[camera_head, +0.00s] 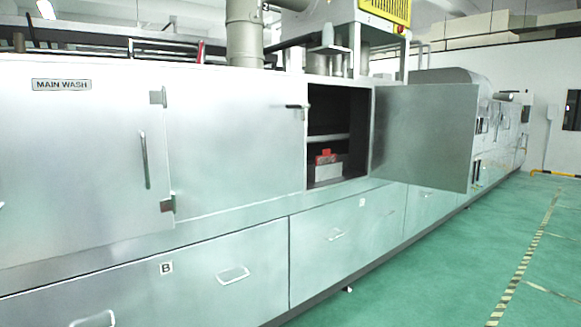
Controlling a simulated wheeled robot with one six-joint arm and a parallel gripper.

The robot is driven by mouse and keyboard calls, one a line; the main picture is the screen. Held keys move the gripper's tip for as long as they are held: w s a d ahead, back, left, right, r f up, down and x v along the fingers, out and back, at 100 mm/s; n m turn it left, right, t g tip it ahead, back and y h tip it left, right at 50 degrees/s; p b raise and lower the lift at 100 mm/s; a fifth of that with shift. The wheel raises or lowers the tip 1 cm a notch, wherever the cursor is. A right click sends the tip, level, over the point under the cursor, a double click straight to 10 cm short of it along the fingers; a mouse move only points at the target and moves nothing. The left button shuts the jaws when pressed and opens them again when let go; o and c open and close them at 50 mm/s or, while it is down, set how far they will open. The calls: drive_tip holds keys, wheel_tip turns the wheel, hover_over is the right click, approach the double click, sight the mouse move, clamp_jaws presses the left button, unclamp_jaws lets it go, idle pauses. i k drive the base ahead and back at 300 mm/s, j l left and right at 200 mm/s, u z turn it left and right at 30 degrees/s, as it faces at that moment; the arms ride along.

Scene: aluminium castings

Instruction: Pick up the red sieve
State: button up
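A small red object (323,157), likely the red sieve, shows inside the open compartment of the long metal washing machine. It sits on or in a pale grey box-like part (327,172) at the compartment's bottom. Its exact shape is too small to tell. The compartment's hinged door (426,135) stands wide open to the right. My gripper is not in view.
The machine's front (235,140) fills the left and middle, with closed doors, handles and lower drawers (347,243). The open door juts out over the green floor (440,270). The floor at lower right is clear, with a striped line (525,262).

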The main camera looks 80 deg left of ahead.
sight(326, 157)
drive_tip(key=u, duration=2.55)
drive_tip(key=i, duration=0.85)
